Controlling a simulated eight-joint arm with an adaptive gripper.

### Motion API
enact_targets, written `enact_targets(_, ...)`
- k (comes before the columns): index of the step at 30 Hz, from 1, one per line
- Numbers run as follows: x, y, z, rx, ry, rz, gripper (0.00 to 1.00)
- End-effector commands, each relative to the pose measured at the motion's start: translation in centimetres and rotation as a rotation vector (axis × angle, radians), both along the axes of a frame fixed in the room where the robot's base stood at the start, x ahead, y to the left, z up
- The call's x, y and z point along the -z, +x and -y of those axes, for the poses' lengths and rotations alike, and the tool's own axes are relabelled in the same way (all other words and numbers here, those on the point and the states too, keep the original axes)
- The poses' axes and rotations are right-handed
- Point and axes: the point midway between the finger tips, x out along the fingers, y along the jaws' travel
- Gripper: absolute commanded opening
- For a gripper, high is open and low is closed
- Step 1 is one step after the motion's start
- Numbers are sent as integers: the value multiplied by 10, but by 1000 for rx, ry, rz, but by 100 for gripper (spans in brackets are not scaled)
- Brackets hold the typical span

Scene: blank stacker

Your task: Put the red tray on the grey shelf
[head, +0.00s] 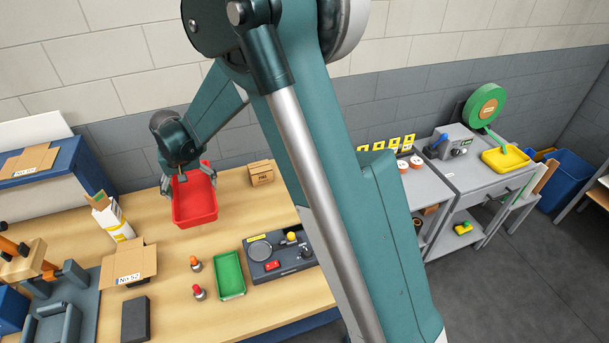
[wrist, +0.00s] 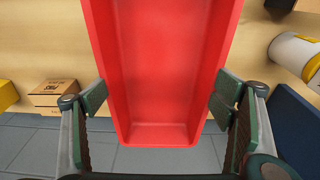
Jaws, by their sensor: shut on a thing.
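The red tray (head: 195,203) is at the back of the wooden table, near the wall, and is empty. My gripper (head: 187,181) is shut on it, with one finger at each side. In the wrist view the tray (wrist: 165,70) fills the middle, between the two green finger pads of my gripper (wrist: 162,98). I cannot tell whether the tray touches the table or hangs just above it. A grey shelf unit (head: 432,190) with an open lower level stands to the right of the table, partly hidden behind my arm.
On the table (head: 165,272) are a green tray (head: 230,275), a control box (head: 280,252), a small carton (head: 261,173), an open carton (head: 128,265) and a white container (head: 108,216). A grey bench (head: 470,180) at the right holds a yellow tray (head: 505,158).

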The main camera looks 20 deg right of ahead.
Motion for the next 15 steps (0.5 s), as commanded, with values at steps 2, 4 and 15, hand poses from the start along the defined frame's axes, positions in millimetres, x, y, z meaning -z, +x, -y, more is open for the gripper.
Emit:
enact_targets(2, 0, 0, 0, 0, 0, 0, 66)
enact_targets(4, 0, 0, 0, 0, 0, 0, 66)
enact_targets(15, -29, 0, 0, 0, 0, 0, 66)
